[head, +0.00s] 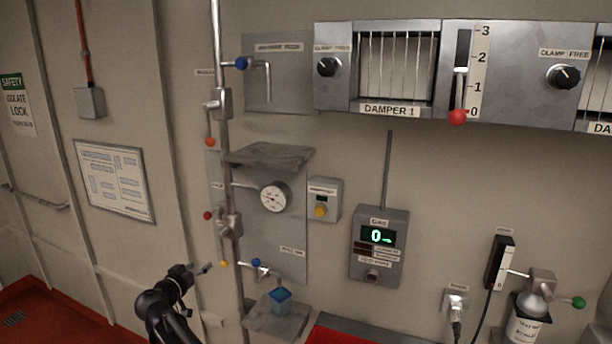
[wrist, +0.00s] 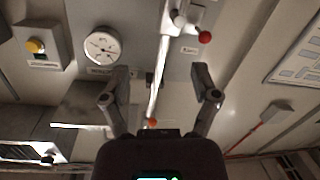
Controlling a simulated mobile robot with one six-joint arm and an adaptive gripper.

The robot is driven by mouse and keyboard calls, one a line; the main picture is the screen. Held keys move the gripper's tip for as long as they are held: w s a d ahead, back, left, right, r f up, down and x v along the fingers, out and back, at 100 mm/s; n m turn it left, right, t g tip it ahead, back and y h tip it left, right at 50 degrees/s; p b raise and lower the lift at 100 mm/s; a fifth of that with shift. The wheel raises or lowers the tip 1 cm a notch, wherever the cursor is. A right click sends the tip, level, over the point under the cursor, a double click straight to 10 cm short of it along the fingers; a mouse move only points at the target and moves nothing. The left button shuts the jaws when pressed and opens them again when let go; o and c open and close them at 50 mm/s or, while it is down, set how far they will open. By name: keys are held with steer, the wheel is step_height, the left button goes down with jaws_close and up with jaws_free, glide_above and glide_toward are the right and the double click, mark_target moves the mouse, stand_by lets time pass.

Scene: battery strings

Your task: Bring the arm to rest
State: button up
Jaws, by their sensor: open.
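My gripper (head: 203,268) is at the lower left in the head view, at the end of my black arm, beside the vertical pipe (head: 232,260) and left of it. In the wrist view my gripper (wrist: 160,82) shows its two fingers spread wide with nothing held between them. The pipe (wrist: 160,70) shows beyond the gap between the fingers, and the picture there is turned over. I cannot tell how far the fingers are from the pipe. The rest of my arm is cut off by the lower edge of the head view.
Valves with blue and red knobs, a round gauge (head: 274,197) and a shelf (head: 269,155) stand out near the pipe. A blue cup (head: 280,300) sits on a lower shelf. A gas box (head: 379,246) and damper panel (head: 380,68) are to the right. Left of my arm is clear.

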steer(key=s+d+f+g+h, duration=0.1)
steer(key=d+f+g, duration=0.25)
steer(key=d, duration=0.65)
steer(key=s+d+f+m+g+b, duration=0.1)
steer(key=d+f+g, duration=0.3)
steer(key=d, duration=0.7)
steer(key=s+d+f+g+h, duration=0.15)
steer(key=d+f, duration=0.35)
steer(key=d, duration=0.5)
steer(key=s+d+f+g+y+b, duration=0.1)
steer(key=s+d+f+g+y, duration=0.2)
steer(key=s+d, duration=0.5)
steer(key=s+d+f+n+g+y, duration=0.1)
steer(key=s+d+f+g+y, duration=0.3)
steer(key=s+d, duration=0.4)
steer(key=shift+s+d+n+b, duration=0.3)
steer(key=shift+s+b, duration=0.05)
steer(key=shift+s, duration=0.1)
